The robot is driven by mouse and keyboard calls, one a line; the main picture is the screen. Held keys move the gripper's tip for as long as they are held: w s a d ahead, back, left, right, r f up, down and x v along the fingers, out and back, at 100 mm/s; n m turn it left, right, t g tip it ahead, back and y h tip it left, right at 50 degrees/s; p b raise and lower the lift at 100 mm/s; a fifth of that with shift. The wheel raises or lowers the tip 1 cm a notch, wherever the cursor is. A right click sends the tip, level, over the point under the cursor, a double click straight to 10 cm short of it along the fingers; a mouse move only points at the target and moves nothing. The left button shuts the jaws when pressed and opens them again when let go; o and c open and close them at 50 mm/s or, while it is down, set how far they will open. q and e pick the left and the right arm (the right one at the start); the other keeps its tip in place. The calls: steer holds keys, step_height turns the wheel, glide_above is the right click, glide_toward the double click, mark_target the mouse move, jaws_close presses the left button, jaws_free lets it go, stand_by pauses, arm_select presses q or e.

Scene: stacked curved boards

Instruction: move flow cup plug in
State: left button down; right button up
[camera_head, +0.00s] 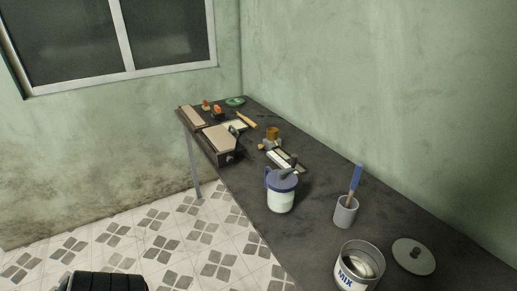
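A small brown-gold cup (272,132) stands on the dark bench (330,180), a little back from the middle. It may be the flow cup, but it is too small to be sure. Small pale and yellowish pieces (268,145) lie at its foot; I cannot tell whether one is a plug. Neither gripper's fingers show. A black ribbed part, which looks like part of my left arm, shows at the bottom left edge, far from the cup.
A white jar with blue lid (281,197) stands at the bench's left edge. Nearby are a grey cup (345,213) with a blue-handled tool (355,178), a MIX can (357,268), a round lid (413,256), a light-dark panel (286,160) and a boxy device (219,145). The right wall borders the bench.

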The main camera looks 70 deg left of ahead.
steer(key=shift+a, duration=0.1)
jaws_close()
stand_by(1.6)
